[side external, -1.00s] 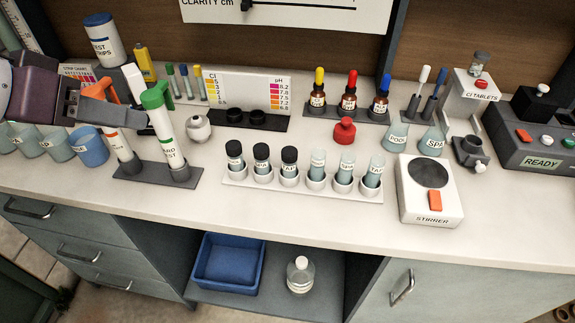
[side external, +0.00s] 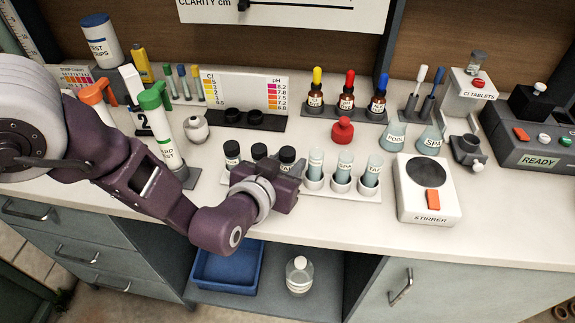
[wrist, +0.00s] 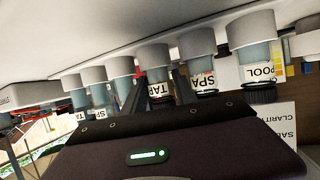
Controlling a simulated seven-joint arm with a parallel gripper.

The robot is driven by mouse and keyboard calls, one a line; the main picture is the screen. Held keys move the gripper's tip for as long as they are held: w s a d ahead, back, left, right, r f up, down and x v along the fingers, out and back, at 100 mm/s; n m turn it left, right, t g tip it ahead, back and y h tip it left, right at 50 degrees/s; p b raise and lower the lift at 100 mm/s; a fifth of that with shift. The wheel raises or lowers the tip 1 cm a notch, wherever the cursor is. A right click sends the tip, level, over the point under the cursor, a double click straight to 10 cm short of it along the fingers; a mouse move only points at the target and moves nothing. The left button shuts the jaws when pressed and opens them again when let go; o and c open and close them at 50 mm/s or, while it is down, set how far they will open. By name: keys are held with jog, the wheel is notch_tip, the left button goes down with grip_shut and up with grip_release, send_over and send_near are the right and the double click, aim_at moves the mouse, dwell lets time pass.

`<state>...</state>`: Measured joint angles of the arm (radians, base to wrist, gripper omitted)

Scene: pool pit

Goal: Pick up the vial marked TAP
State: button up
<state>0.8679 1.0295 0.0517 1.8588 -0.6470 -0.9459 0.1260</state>
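A white rack (side external: 341,186) holds vials in a row: black-capped ones at left, uncapped ones at right. The third black-capped vial (side external: 287,156) stands upright; in the wrist view, which is upside down, its label reads TAP (wrist: 159,90). The uncapped vial at the right end (side external: 373,173) also appears marked TAP. My gripper (wrist: 161,83) is low in front of the rack, its dark fingers spread on either side of the capped TAP vial. The fingers look open; contact cannot be told.
The black-capped SPA vial (wrist: 200,82) is close beside one finger. A red bulb bottle (side external: 343,131) stands behind the rack and a stirrer (side external: 428,190) to its right. The counter front is partly clear.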

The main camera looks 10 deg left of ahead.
aim_at(293, 158)
jog(key=x, duration=0.3)
jog(key=shift+w, duration=0.1)
grip_shut()
